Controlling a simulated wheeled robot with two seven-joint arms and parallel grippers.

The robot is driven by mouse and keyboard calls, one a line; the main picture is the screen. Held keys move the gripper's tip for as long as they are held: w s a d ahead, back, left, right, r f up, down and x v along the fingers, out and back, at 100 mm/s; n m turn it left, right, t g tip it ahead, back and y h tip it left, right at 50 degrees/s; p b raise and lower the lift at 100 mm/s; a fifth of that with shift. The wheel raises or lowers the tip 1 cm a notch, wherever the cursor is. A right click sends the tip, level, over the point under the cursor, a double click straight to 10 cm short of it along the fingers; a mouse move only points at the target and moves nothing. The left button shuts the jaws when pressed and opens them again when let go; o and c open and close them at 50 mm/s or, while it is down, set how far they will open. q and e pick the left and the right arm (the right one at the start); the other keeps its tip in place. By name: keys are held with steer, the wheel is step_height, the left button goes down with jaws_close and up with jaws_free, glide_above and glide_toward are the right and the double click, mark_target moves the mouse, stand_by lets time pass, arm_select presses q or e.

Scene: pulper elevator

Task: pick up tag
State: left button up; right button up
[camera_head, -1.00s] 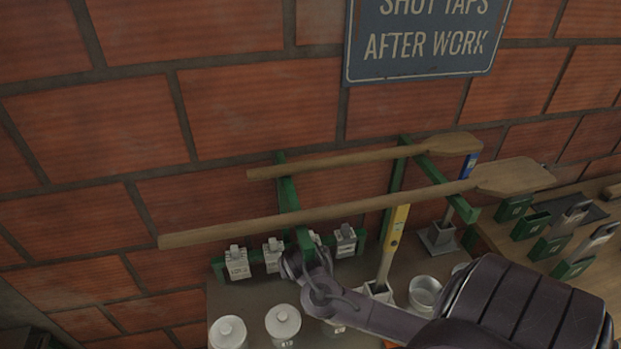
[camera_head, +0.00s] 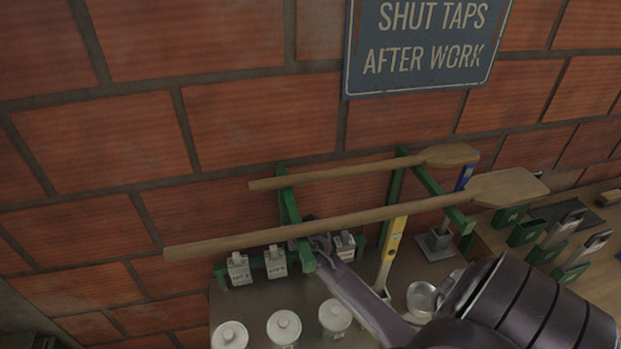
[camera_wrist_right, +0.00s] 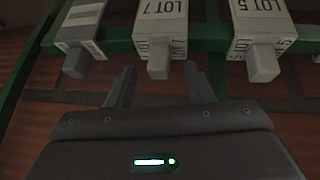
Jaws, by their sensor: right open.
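White block-like tags with small stubs hang on a green rail. In the head view I see one at the left (camera_head: 238,269), one beside it (camera_head: 275,262) and one at the right (camera_head: 345,245). My right gripper (camera_head: 318,243) is at the rail and covers the space between the last two. In the right wrist view, my right gripper (camera_wrist_right: 160,82) is open and empty, its fingers either side of the stub of the LOT 7 tag (camera_wrist_right: 161,18). I cannot tell whether they touch it. The LOT 5 tag (camera_wrist_right: 262,20) is to the right. My left gripper is not in view.
Two long wooden paddles (camera_head: 330,220) lie across green brackets just above my right gripper. Lidded white pots (camera_head: 284,327) stand below the rail. A yellow-handled tool (camera_head: 393,243) and a metal cup (camera_head: 421,298) stand to the right. The brick wall is behind.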

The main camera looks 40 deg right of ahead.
steer(key=shift+w+d+f, duration=0.15)
steer(key=shift+w+f, duration=0.05)
steer(key=shift+f, duration=0.15)
steer(key=shift+s, duration=0.1)
jaws_close()
